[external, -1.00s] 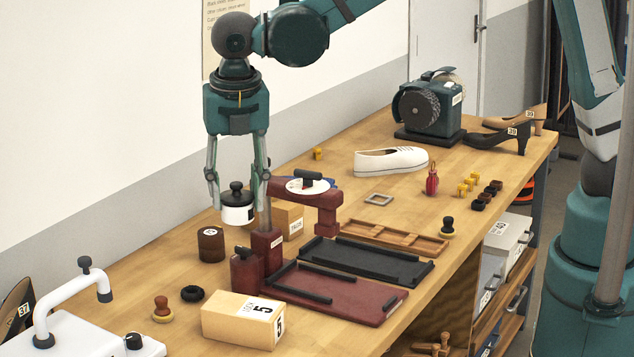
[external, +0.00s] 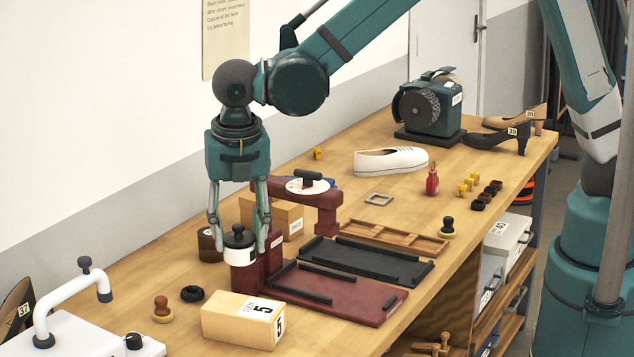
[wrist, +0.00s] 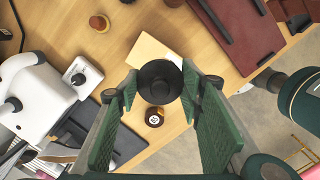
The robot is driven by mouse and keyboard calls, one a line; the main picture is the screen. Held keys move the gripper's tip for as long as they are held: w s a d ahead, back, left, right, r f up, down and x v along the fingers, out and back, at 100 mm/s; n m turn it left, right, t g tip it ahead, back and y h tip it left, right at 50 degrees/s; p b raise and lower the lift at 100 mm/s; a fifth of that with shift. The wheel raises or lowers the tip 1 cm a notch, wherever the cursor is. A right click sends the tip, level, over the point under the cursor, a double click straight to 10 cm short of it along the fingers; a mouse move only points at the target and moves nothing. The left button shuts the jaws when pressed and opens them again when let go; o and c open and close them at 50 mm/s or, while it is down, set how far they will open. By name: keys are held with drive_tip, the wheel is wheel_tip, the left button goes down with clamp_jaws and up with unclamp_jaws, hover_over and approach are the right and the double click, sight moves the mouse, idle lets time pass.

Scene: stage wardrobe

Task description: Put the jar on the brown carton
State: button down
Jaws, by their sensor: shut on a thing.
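The jar, white with a black lid (external: 239,238), is held between the fingers of my gripper (external: 239,248), upright and above the table, in front of the maroon post. In the wrist view its black lid (wrist: 158,80) sits between the green finger pads (wrist: 160,95). A brown carton (external: 290,218) with a printed label stands behind the maroon press, partly hidden by my finger and the press. A paler, cream carton (external: 235,318) marked 5 lies in front of the jar; it also shows in the wrist view (wrist: 148,50), partly covered by the lid.
The maroon press (external: 322,200) and its base plate (external: 350,300) stand right of the jar. A white machine (external: 85,335) fills the front left corner.

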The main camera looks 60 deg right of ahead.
sight(240, 262)
drive_tip(key=shift+f, duration=2.9)
drive_tip(key=shift+f, duration=0.1)
drive_tip(key=shift+f, duration=2)
drive_tip(key=shift+f, duration=0.15)
drive_tip(key=c, duration=1.6)
unclamp_jaws()
drive_tip(key=shift+r, duration=0.2)
drive_tip(key=shift+s+a+r, duration=0.15)
drive_tip(key=shift+r, duration=1.85)
drive_tip(key=shift+s+a+r, duration=0.2)
drive_tip(key=shift+r, duration=1.75)
drive_tip(key=shift+s+a+r, duration=0.15)
drive_tip(key=shift+r, duration=1.85)
